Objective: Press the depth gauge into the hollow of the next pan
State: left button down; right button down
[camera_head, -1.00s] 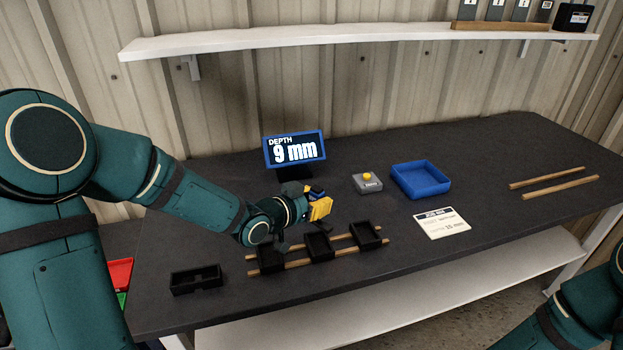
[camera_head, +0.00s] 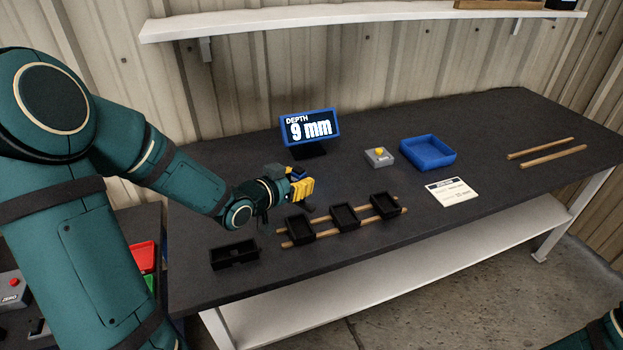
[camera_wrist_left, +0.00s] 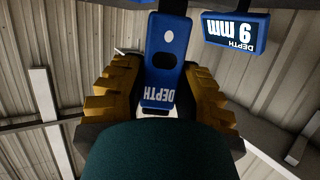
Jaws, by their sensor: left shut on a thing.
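My left gripper (camera_head: 302,187) is shut on the blue depth gauge (camera_wrist_left: 166,62), which lies between its yellow fingers in the left wrist view and is marked DEPTH. In the head view the gripper hides most of the gauge. It is above the table behind the row of black pans: a left pan (camera_head: 300,229), a middle pan (camera_head: 345,216) and a right pan (camera_head: 385,206), resting on two wooden rails. The gauge appears apart from the pans. A display (camera_head: 310,127) reads DEPTH 9 mm. My right gripper is not in view.
A separate black container (camera_head: 234,255) lies left of the rails. A grey box with a yellow button (camera_head: 379,157), a blue tray (camera_head: 427,151) and a printed card (camera_head: 453,192) are to the right. Two bare wooden rails (camera_head: 547,152) lie at far right, with clear table between.

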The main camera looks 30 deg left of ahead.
aim_at(297, 204)
pick_arm(q)
jog(key=shift+f, duration=0.1)
jog(key=shift+f+b, duration=1.25)
jog(key=shift+f, duration=0.15)
notch_tip(297, 204, down, 4)
jog(key=b, duration=0.3)
jog(key=shift+f, duration=0.15)
jog(key=shift+f+b, duration=0.2)
jog(key=shift+b, duration=0.25)
jog(key=shift+s+f+b, duration=0.15)
jog(key=shift+f+b, duration=0.2)
dwell(1.1)
jog(key=shift+r, duration=0.1)
jog(key=shift+r+p, duration=2.85)
jog(key=shift+r, duration=0.7)
